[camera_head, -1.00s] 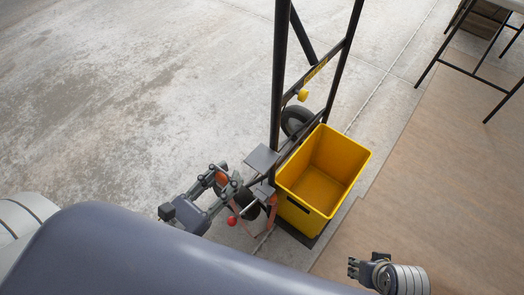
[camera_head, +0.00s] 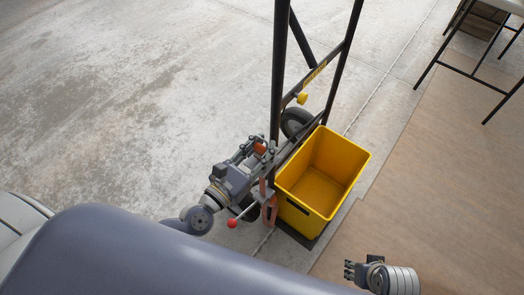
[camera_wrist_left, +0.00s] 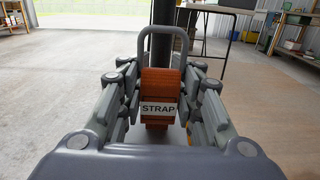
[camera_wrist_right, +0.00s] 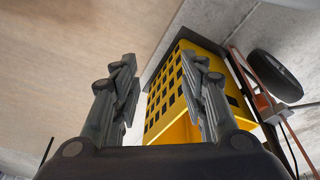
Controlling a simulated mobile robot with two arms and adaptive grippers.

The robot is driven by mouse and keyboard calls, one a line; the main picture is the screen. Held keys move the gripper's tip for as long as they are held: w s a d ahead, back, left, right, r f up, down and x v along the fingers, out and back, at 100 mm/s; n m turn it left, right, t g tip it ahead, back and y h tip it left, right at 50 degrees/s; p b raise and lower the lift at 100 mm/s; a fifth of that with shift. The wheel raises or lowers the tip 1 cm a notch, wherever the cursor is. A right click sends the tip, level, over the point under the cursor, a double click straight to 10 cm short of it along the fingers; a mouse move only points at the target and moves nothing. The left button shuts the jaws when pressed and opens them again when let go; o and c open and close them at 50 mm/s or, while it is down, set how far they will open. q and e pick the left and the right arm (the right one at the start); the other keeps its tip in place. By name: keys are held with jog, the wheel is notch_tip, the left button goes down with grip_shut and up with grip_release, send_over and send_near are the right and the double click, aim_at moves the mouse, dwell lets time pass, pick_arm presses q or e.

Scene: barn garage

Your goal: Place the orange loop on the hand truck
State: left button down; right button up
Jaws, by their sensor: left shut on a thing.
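The orange loop (camera_wrist_left: 158,85) shows in the left wrist view as an orange strap with a white "STRAP" label and a grey metal bail. My left gripper (camera_wrist_left: 160,104) is shut on it from both sides. In the head view the left gripper (camera_head: 262,150) is beside the left upright of the black hand truck (camera_head: 279,75). An orange band (camera_head: 269,208) hangs below it by the bin; I cannot tell how far it touches the frame. My right gripper (camera_head: 353,269) is open and empty at lower right; its spread fingers show in the right wrist view (camera_wrist_right: 160,80).
A yellow bin (camera_head: 347,150) stands on the hand truck's toe plate. A red knob (camera_head: 232,222) is just below the left gripper. A black wheel (camera_head: 297,122) is behind the frame. A table with black legs (camera_head: 470,75) stands at upper right. The concrete floor at left is clear.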

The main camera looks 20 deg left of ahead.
pick_arm(q)
jog(key=shift+f, duration=0.45)
pick_arm(e)
jog(key=shift+r, duration=0.95)
pick_arm(q)
jog(key=shift+f, duration=0.1)
jog(key=c, duration=1.1)
grip_release()
pick_arm(e)
jog(key=shift+r, duration=0.45)
